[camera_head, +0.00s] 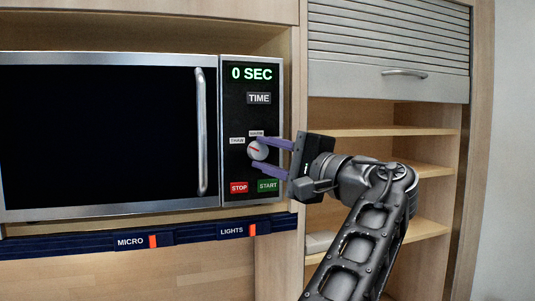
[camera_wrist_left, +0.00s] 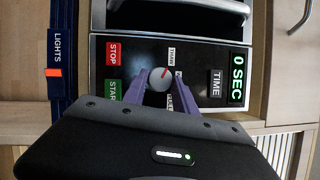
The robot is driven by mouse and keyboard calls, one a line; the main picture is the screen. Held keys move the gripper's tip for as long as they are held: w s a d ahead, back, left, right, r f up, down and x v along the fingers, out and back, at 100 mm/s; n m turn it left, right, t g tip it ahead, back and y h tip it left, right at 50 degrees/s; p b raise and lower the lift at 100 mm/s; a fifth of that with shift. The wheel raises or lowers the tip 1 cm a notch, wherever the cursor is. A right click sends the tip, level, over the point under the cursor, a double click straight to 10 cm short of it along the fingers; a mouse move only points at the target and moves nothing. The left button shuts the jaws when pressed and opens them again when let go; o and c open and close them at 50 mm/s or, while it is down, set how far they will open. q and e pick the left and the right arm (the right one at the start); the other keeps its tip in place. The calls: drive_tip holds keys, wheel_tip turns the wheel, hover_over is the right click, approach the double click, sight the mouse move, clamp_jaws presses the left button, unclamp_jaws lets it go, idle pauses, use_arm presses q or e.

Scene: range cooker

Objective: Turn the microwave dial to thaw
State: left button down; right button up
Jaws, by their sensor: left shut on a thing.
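The microwave (camera_head: 110,135) is on the left in the head view, with a control panel at its right edge. Its round pale dial (camera_head: 257,151) has a red mark that points up and left, towards the THAW label (camera_head: 237,141). Another small label (camera_head: 257,133) sits above the dial. My left gripper (camera_head: 262,153) is shut on the dial, with purple fingers on either side of it. In the left wrist view the dial (camera_wrist_left: 159,79) sits between the fingertips, and the THAW label (camera_wrist_left: 171,55) is clear of them. My right gripper is not in view.
The STOP button (camera_head: 239,188) and START button (camera_head: 268,185) lie just below the dial, close to the lower finger. The display (camera_head: 252,74) reads 0 SEC above the TIME label (camera_head: 259,98). The door handle (camera_head: 201,130) stands left of the panel. Open shelves (camera_head: 380,132) are at right.

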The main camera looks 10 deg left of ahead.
use_arm(q)
drive_tip(key=c, duration=1)
unclamp_jaws()
drive_tip(key=shift+d, duration=0.1)
drive_tip(key=r+v, duration=0.1)
drive_tip(key=v, duration=0.6)
drive_tip(key=shift+s+d+f, duration=0.2)
drive_tip(key=shift+d+f, duration=0.05)
drive_tip(key=shift+f, duration=0.3)
